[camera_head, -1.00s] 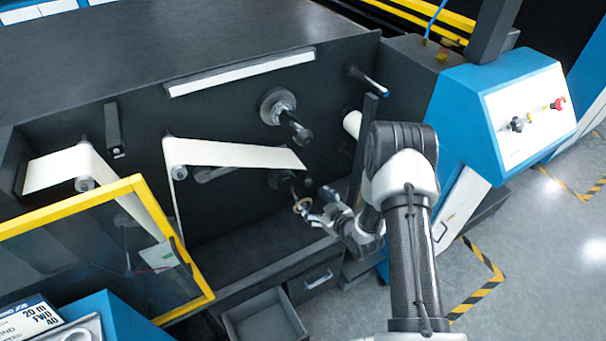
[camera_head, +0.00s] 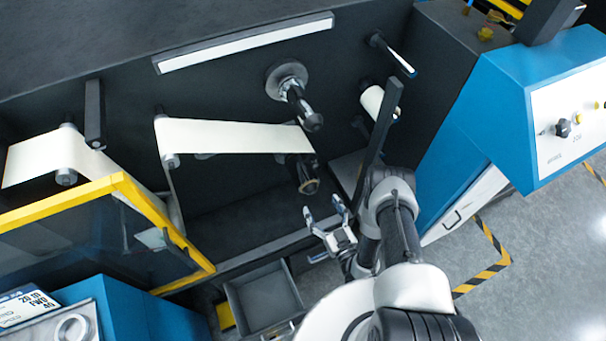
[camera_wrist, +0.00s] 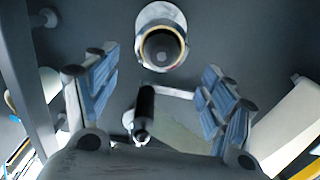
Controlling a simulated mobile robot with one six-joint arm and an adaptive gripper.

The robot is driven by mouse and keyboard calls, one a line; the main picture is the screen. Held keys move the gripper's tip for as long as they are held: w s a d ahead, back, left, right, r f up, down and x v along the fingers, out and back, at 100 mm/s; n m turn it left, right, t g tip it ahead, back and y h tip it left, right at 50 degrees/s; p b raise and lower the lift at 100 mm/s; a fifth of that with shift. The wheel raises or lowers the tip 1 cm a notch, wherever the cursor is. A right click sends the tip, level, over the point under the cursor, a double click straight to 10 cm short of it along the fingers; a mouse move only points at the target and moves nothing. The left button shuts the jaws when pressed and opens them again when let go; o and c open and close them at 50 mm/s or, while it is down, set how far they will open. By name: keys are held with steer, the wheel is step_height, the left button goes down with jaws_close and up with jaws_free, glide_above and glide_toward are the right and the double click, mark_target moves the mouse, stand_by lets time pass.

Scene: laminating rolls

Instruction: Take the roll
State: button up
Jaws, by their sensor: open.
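The lower spindle (camera_head: 301,168) on the dark machine wall has a tan ring at its near end. In the wrist view the same spot appears as a pale roll (camera_wrist: 147,20) with a tan core ring around a dark centre. The white web (camera_head: 235,136) runs toward this spindle from the left. My gripper (camera_head: 322,208) is open and empty, just below and right of the spindle's end, apart from it. In the wrist view my gripper (camera_wrist: 158,78) has its blue-padded fingers spread wide, with the pale roll ahead, between and beyond the tips.
An upper spindle (camera_head: 298,100) with a round flange sticks out above. An open drawer (camera_head: 265,300) lies below. A yellow-framed guard (camera_head: 165,210) stands left.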

mark_target(304, 176)
steer(key=b+x, duration=0.2)
steer(key=b, duration=0.1)
steer(key=b+x, duration=0.1)
steer(key=shift+w+f+b, duration=0.15)
steer(key=shift+f+b, duration=0.15)
steer(key=x, duration=0.3)
steer(key=b+x, duration=0.1)
steer(key=x, duration=0.3)
steer(key=r+b+x, duration=0.1)
steer(key=x, duration=0.2)
steer(key=shift+w+a, duration=0.1)
steer(key=shift+a, duration=0.05)
steer(key=c, duration=0.9)
steer(key=shift+c, duration=0.4)
